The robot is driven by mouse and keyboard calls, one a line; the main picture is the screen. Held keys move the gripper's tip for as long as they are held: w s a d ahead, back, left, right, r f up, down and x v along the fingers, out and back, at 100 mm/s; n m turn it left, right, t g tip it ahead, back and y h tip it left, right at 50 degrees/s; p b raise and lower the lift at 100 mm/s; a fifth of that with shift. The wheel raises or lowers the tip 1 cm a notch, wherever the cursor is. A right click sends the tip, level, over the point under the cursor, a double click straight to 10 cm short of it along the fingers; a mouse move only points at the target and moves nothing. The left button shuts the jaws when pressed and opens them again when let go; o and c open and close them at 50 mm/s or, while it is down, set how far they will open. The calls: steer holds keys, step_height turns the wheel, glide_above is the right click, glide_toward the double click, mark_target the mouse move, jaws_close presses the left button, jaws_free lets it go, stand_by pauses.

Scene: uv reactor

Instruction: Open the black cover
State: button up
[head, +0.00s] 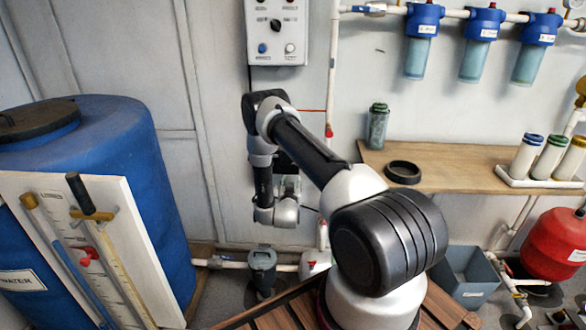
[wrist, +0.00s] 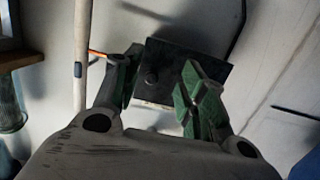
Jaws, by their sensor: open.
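I cannot tell whether either finger touches the cover. The right finger hides part of the cover. In the head view my arm hides most of the cover's area, and my gripper (head: 288,187) is only partly visible behind the arm, close to the wall.
A blue water barrel (head: 120,140) with a tube board stands at the left. A control box (head: 277,45) hangs above my arm. A wooden shelf (head: 440,170) with a jar (head: 377,127) and a black ring (head: 403,172) is at the right. A white pipe (wrist: 82,60) runs beside the cover.

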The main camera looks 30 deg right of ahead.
mark_target(279, 164)
steer(key=w+d+r+t, duration=0.1)
steer(key=w+d+r, duration=0.2)
steer(key=w, duration=0.3)
steer(key=shift+w+d+r+h, duration=0.15)
steer(key=shift+w+d+h, duration=0.2)
steer(key=shift+d, duration=0.45)
steer(key=shift+s, duration=0.15)
jaws_close()
